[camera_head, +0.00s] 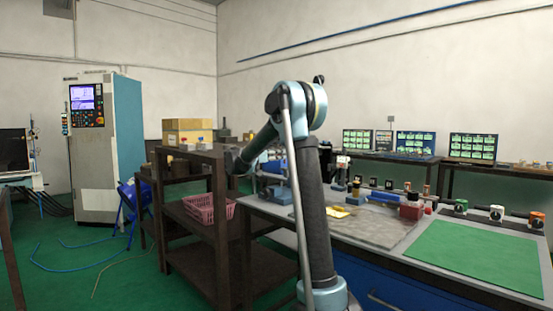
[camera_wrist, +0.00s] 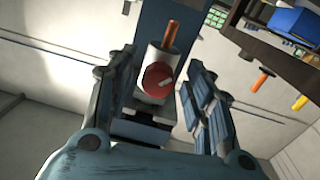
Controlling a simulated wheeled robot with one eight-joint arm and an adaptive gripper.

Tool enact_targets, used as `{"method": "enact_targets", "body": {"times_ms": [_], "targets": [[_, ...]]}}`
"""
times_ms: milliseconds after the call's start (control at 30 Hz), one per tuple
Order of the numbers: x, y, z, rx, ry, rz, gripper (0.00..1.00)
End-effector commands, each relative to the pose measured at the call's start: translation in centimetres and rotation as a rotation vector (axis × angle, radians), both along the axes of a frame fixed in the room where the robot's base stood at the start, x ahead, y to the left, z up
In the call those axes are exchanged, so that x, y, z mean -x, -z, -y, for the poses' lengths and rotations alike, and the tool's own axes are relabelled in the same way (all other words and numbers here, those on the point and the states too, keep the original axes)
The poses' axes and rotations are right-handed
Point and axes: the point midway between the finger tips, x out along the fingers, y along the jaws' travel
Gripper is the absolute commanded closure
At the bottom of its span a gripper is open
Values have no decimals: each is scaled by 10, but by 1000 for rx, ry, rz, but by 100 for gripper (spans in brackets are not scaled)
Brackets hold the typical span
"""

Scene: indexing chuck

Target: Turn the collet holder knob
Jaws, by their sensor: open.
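In the wrist view, a round red knob (camera_wrist: 157,79) with a pale mark sits on the front of a whitish holder (camera_wrist: 154,61). An orange-brown rod (camera_wrist: 171,36) sticks out of the holder's top. My gripper (camera_wrist: 160,72) is open, with one finger on each side of the knob and holder in the picture. A gap shows on both sides, and nothing is held. I cannot tell how far the knob lies beyond the fingertips. In the head view, my forearm reaches left past the bench edge, and the gripper's fingers cannot be made out clearly.
A dark shelf (camera_head: 198,157) with a pink basket (camera_head: 209,207) stands left of the bench (camera_head: 357,234). A green mat (camera_head: 478,254) lies clear on the bench's right. Small parts and a red block (camera_head: 411,210) stand along its back. A machine cabinet (camera_head: 103,150) stands far left.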

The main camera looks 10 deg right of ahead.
Motion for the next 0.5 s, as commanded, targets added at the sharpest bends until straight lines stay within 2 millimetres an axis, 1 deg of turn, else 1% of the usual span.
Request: {"method": "enact_targets", "body": {"times_ms": [333, 367, 400, 467, 500], "targets": [[-2, 0, 3, 0, 0, 0, 52], [-2, 0, 3, 0, 0, 0, 57], [-2, 0, 3, 0, 0, 0, 66], [-2, 0, 3, 0, 0, 0, 80], [-2, 0, 3, 0, 0, 0, 89]]}}
